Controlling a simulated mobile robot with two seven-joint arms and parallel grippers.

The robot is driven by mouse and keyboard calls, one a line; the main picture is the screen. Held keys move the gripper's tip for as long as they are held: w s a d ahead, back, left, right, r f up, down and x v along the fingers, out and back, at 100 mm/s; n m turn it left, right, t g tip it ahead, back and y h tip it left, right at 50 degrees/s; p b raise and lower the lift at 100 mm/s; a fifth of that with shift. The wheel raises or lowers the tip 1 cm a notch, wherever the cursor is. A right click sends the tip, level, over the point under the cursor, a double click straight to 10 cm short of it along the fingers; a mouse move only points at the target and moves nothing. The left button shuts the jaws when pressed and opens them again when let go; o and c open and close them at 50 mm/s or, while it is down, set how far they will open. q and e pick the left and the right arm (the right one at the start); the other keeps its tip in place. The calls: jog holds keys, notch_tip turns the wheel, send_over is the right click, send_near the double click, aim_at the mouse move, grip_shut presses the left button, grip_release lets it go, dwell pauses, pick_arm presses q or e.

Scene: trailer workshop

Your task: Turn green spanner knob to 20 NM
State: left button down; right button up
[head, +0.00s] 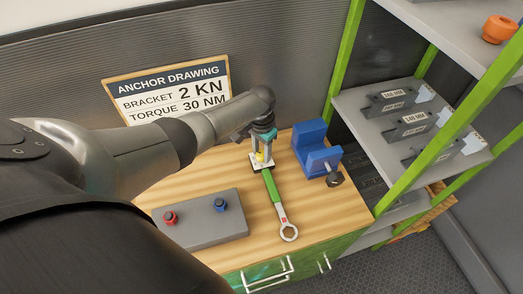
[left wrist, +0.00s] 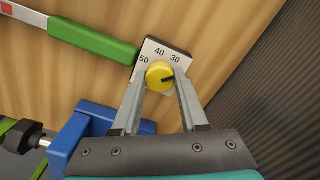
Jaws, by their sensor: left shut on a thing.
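The green spanner (head: 271,187) lies on the wooden bench, its ring end toward the front and its handle end under my left gripper (head: 261,157). At the handle end is a white dial plate (left wrist: 152,48) marked 50, 40 and 30 in the left wrist view; other marks are hidden. A yellow knob (left wrist: 158,74) sits on the plate, with a dark pointer line directed to the right, near the 30 side. My left gripper (left wrist: 160,86) is shut on the knob, one finger on each side. My right gripper is not in view.
A blue vise (head: 316,153) stands right of the spanner. A grey box with red and blue knobs (head: 205,222) lies to the left. A sign (head: 172,88) reads bracket 2 KN, torque 30 NM. A shelf (head: 362,124) with grey blocks stands at the right.

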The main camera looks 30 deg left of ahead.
aim_at(262, 154)
pick_arm(q)
jog(key=m, duration=0.5)
jog(key=shift+m, duration=0.4)
dwell(0.4)
jog(key=shift+c, duration=2.1)
grip_release()
jog(key=shift+r, duration=0.15)
jog(key=shift+r, duration=0.3)
notch_tip(262, 154, up, 14)
jog(key=p, duration=0.2)
jog(key=shift+r+p, duration=0.25)
jog(key=shift+p, duration=0.15)
